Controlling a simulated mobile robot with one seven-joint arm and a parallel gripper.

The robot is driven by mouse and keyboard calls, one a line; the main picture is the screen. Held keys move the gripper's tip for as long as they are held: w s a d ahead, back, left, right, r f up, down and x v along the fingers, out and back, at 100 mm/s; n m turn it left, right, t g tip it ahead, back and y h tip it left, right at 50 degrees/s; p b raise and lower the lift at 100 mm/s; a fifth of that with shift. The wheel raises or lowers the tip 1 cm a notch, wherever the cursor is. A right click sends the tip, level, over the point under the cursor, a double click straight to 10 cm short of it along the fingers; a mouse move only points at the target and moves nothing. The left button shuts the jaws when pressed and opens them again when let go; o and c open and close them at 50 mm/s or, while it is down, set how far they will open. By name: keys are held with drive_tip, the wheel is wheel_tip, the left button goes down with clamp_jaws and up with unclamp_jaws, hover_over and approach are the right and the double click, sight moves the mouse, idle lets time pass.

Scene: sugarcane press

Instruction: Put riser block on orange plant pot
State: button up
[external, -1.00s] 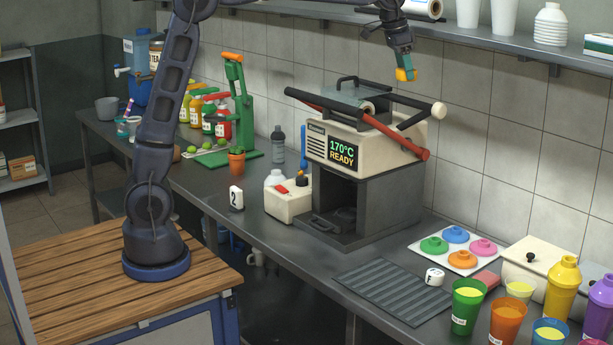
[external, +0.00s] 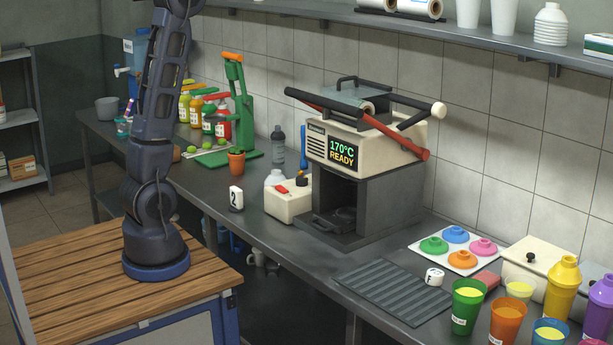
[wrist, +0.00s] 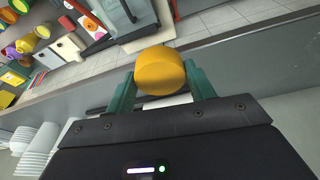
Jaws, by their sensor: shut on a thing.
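My gripper (wrist: 162,88) shows in the wrist view, its two green fingers shut on a yellow rounded block (wrist: 160,70). I cannot tell for certain that this is the riser block. The gripper and held block are outside the external view; only my lower arm shows there. The orange plant pot (external: 236,163) is small and stands upright on the counter, left of the press and in front of the green hand press. I cannot make out the pot in the wrist view.
The cream press (external: 365,155) has long bars sticking out above it. A white box with bottles (external: 288,203) and a white number block (external: 236,198) stand near the pot. A wall shelf (external: 450,34) with stacked white cups runs above. Coloured cups (external: 508,322) crowd the right end.

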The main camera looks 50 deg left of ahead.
drive_tip(key=s+a+r+n, duration=0.15)
drive_tip(key=a+r, duration=0.25)
drive_tip(key=a, duration=0.7)
drive_tip(key=n, duration=0.2)
hover_over(238, 152)
drive_tip(key=s, duration=0.1)
wheel_tip(238, 152, down, 49)
drive_tip(key=shift+y, duration=0.4)
wheel_tip(238, 152, down, 14)
drive_tip(key=shift+f, duration=2.6)
drive_tip(key=shift+f, duration=0.1)
